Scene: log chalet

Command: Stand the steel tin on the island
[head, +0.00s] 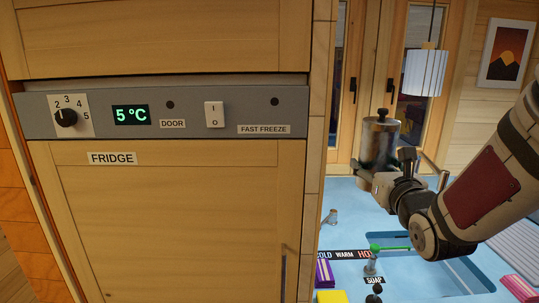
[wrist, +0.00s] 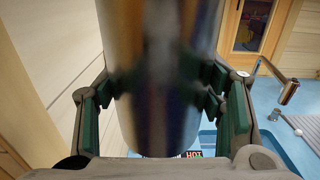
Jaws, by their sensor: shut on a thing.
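The steel tin (head: 381,138), a shiny upright cylinder with a knobbed lid, is held in the air at the right of the head view. My gripper (head: 378,172) is shut on its lower part. In the wrist view the tin (wrist: 160,50) fills the middle, with green-padded fingers pressed on both sides.
A tall wooden fridge cabinet (head: 180,220) with a grey control panel (head: 190,114) fills the left, close to the tin. The worktop has a sunken basin (head: 455,260), a soap dispenser (head: 370,266), a yellow block (head: 331,296) and taps. A white lamp (head: 425,72) hangs behind.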

